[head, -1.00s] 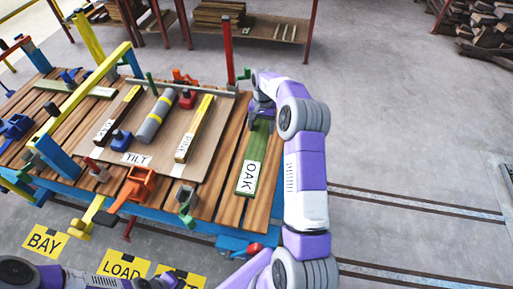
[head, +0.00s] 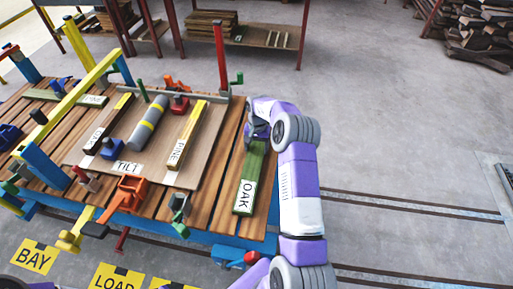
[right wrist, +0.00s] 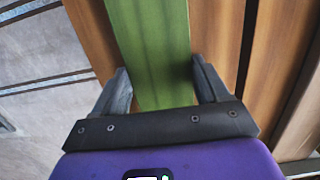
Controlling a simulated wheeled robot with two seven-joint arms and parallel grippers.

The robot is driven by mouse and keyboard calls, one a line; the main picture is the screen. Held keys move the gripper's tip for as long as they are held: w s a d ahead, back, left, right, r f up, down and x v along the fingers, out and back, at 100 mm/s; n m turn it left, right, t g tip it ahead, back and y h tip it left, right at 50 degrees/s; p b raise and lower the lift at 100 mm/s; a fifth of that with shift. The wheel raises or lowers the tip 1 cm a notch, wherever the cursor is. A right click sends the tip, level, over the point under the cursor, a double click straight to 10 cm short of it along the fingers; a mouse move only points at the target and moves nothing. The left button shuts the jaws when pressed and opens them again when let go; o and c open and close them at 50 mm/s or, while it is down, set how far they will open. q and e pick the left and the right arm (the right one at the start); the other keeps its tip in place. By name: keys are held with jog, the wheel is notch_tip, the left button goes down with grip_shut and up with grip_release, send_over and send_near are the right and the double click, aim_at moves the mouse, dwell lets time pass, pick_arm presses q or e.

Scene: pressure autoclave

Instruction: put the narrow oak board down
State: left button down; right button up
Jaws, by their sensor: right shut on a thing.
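The narrow oak board (head: 247,182) is green with a white OAK label at its near end. It lies lengthwise on the right part of the slatted bench (head: 210,199), beside the tilted-label panel. My right gripper (head: 257,136) is at the board's far end, shut on it. In the right wrist view the fingers (right wrist: 160,82) stand on both sides of the green board (right wrist: 150,45), above brown slats. The picture does not clearly show whether the board rests fully on the slats. My left gripper is not in view.
A plywood panel (head: 145,172) marked TILT carries a PINE board (head: 188,135), a grey cylinder (head: 148,123) and another labelled board (head: 109,123). A red post (head: 219,58) rises at the back. An orange clamp (head: 126,194) sits at the front edge. Floor to the right is open.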

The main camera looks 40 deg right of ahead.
aim_at(257, 146)
jog(key=o, duration=1.7)
jog(key=shift+f, duration=0.1)
jog(key=r+p, duration=0.1)
jog(key=r, duration=0.3)
jog(key=r+p, duration=0.1)
jog(key=r, duration=0.3)
jog(key=w+d+r+p, duration=0.1)
jog(key=r, duration=0.3)
jog(key=shift+r, duration=0.1)
